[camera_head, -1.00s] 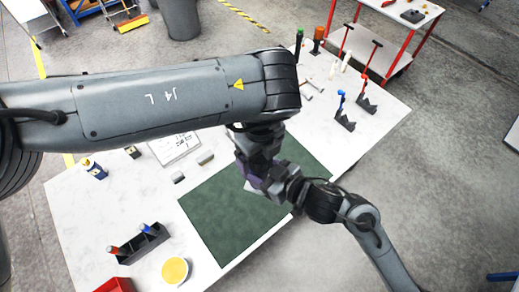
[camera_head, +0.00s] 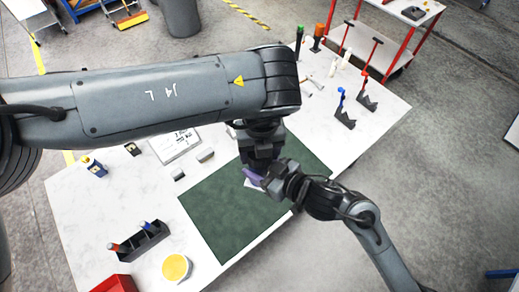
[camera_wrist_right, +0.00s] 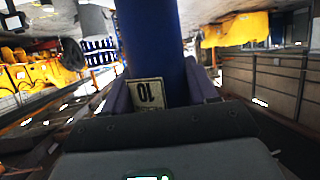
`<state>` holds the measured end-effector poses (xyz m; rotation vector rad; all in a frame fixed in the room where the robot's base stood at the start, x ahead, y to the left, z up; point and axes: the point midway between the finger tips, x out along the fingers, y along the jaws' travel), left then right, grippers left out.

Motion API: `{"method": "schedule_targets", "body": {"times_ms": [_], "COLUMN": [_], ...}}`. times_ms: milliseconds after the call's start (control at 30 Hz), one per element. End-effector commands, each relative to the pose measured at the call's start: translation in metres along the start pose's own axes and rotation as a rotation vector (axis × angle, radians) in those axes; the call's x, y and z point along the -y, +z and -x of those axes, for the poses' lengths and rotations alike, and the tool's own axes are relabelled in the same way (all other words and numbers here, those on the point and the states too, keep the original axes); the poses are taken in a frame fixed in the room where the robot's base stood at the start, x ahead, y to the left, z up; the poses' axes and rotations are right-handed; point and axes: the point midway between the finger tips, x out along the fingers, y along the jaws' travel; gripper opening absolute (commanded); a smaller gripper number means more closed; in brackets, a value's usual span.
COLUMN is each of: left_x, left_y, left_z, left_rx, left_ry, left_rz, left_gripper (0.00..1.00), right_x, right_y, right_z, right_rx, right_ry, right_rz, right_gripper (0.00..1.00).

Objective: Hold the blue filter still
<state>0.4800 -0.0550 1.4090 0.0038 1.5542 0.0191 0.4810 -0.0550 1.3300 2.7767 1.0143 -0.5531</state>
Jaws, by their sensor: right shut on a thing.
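The blue filter (camera_wrist_right: 150,40) is a thick blue cylinder filling the upper middle of the right wrist view. A pale label with a "10" that reads upside down (camera_wrist_right: 148,95) shows in front of it. My right gripper (camera_wrist_right: 160,92) has its purple fingers on both sides of the cylinder and is shut on it. In the head view my right gripper (camera_head: 256,178) is over the green mat, and the filter cannot be made out there. My left gripper (camera_head: 262,158) points down close beside the right one; its fingertips are hidden.
The dark green mat (camera_head: 215,215) lies on the white table (camera_head: 75,220). A black holder (camera_head: 143,243), a yellow-topped round container (camera_head: 176,268) and a red bin (camera_head: 113,284) stand at the near left. Dark stands with blue and red tools (camera_head: 345,118) are at right.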

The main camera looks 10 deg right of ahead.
Motion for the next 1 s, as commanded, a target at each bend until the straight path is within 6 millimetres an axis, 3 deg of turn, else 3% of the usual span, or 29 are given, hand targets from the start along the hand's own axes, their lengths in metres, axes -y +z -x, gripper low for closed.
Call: {"method": "schedule_targets", "body": {"times_ms": [133, 367, 400, 567, 1000], "left_x": [-0.0006, -0.0007, -0.0007, -0.0005, 0.0000], "left_y": [-0.0001, -0.0001, -0.0001, -0.0001, 0.0002], "left_z": [-0.0001, 0.0000, 0.0000, 0.0000, 0.0083], "left_rx": [-0.001, -0.001, 0.000, 0.000, 0.001], "left_ry": [0.002, 0.002, 0.002, 0.002, 0.001], "left_rz": [-0.094, -0.098, -0.098, -0.097, -0.096], "left_gripper": [0.30, 0.30, 0.68, 0.92, 0.92], "right_x": [-0.0009, -0.0010, -0.0011, -0.0008, -0.0003], "right_y": [-0.0017, -0.0017, -0.0017, -0.0017, -0.0020], "right_z": [0.0004, 0.0005, 0.0004, 0.0005, 0.0005], "right_rx": [-0.004, -0.004, -0.004, -0.004, -0.004], "right_ry": [0.002, 0.002, 0.002, 0.002, 0.001], "right_rz": [-0.001, -0.001, -0.001, 0.000, 0.000], "right_gripper": [0.00, 0.00, 0.00, 0.00, 0.00]}}
